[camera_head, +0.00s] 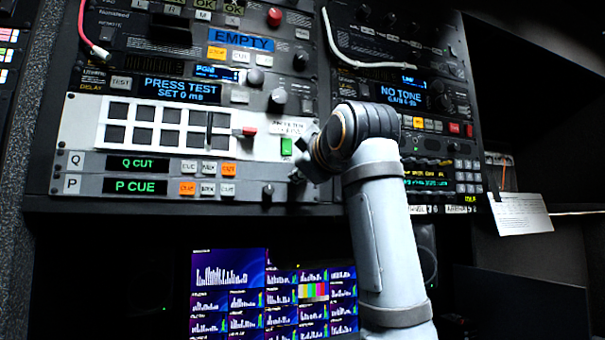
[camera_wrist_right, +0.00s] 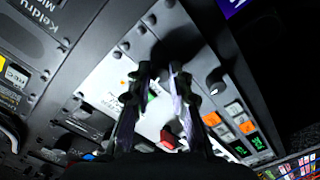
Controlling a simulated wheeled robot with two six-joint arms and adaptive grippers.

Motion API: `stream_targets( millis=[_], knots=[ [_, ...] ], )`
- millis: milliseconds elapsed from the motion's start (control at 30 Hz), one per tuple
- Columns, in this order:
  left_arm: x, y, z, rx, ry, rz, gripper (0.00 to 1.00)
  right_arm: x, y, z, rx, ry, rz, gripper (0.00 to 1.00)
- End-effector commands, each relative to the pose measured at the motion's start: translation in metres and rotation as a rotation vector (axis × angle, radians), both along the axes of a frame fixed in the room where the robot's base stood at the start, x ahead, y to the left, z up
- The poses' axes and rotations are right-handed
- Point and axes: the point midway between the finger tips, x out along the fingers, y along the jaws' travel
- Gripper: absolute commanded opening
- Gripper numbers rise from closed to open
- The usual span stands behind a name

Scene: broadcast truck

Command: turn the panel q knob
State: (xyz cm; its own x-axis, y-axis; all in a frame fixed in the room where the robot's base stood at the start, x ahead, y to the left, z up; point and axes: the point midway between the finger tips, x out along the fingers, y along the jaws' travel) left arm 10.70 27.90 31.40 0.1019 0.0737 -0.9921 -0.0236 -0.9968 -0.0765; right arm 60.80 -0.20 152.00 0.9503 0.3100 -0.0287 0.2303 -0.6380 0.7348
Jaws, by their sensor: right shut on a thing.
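Panel Q (camera_head: 137,164) is a grey strip with a green "Q CUT" display and a short row of buttons. Its knob cannot be told apart from my dark gripper fingers at the panel's right end. My right gripper (camera_head: 301,172) reaches in from the right, with its fingers against that end of the panel. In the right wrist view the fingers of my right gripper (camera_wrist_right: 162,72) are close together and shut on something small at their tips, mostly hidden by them. My left gripper is not in view.
Panel P (camera_head: 137,186) lies just below, with its own dark knob (camera_head: 268,191) close to my fingers. A green button (camera_head: 286,146) and a red-ended lever (camera_head: 245,132) are just above. Lit monitors (camera_head: 270,295) stand below the rack. A paper card (camera_head: 520,213) hangs at right.

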Motion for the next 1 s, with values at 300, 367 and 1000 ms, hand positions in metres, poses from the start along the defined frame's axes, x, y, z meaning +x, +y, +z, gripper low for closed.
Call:
stream_targets(
  millis=[300, 367, 1000],
  knots=[
    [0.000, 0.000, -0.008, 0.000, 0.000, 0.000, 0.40, 0.000, 0.000, 0.000, -0.283, -0.094, -0.001, 0.00],
    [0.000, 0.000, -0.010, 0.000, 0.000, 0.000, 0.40, 0.000, 0.000, 0.000, -0.336, -0.112, -0.001, 0.00],
    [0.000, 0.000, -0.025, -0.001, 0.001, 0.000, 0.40, 0.000, 0.000, 0.000, -0.915, -0.300, -0.002, 0.00]
  ],
)
